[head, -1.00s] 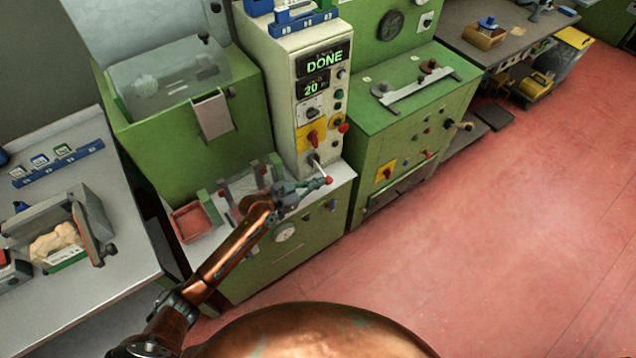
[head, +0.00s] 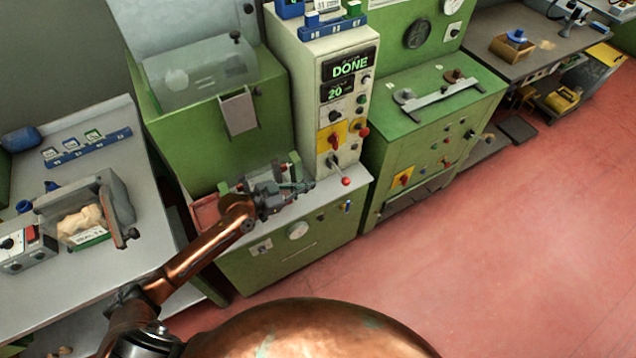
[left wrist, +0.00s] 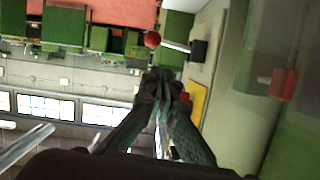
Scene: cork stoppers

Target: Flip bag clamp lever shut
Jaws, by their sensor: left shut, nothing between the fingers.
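A lever with a red knob (head: 346,181) sticks out low on the front of the white control column, above the grey worktop. Its rod slopes down and to the right. The left wrist view shows the red knob (left wrist: 152,39), its rod and a dark base block (left wrist: 198,50). My left gripper (head: 308,186) is shut and empty, left of the knob and apart from it. In the left wrist view its closed fingertips (left wrist: 161,82) lie below the knob. I cannot make out a bag at the lever. My right gripper is not in view.
The control column (head: 318,80) reads DONE and 20. A red tray (head: 205,212) and small fixtures sit on the worktop beside my left arm. A grey table (head: 100,280) with a box stands at left. The red floor (head: 480,240) is open at right.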

